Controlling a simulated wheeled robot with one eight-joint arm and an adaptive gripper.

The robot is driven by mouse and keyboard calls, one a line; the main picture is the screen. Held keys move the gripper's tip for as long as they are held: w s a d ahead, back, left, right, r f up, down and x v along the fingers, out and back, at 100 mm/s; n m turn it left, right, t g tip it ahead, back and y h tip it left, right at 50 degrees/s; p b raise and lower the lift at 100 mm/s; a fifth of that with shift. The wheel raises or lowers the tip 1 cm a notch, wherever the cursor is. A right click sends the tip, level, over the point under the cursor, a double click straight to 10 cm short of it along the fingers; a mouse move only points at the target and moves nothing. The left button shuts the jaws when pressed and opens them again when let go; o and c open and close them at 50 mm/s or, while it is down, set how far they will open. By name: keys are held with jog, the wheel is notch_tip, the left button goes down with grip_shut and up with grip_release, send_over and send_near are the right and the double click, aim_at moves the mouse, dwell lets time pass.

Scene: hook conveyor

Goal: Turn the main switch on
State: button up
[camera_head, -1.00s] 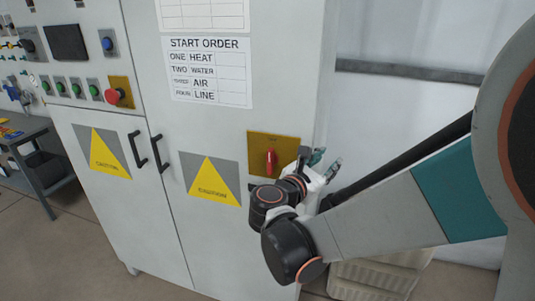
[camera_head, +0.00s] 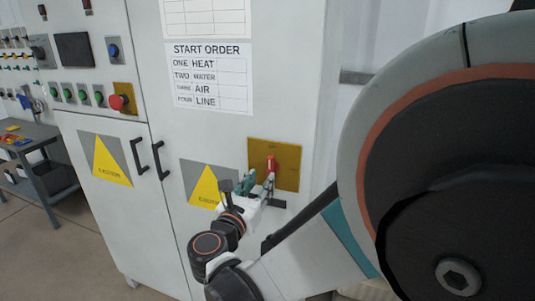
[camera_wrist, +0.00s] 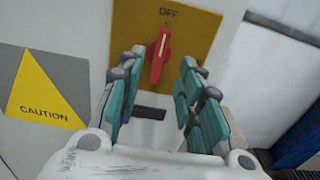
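The main switch is a red rotary handle (camera_head: 271,164) on a yellow plate (camera_head: 288,166) on the cabinet's right door. In the wrist view the red handle (camera_wrist: 160,55) stands nearly upright, tilted slightly, and its white line points up at the word OFF on the plate (camera_wrist: 200,30). My gripper (camera_wrist: 158,75) is open, with a teal finger on either side of the handle's lower part in the picture. In the head view my gripper (camera_head: 258,182) is just below the handle. I cannot tell whether a finger touches it.
The grey cabinet (camera_head: 230,135) carries a START ORDER sheet (camera_head: 210,77), caution signs (camera_head: 105,160) and black door handles (camera_head: 150,160). A red emergency button (camera_head: 118,102) and several green buttons (camera_head: 83,97) are at left. A work table (camera_head: 40,150) stands far left.

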aim_at(269, 169)
jog(key=b+x, duration=0.1)
jog(key=x, duration=0.6)
jog(key=shift+w, duration=0.15)
jog(key=shift+c, duration=0.3)
grip_shut()
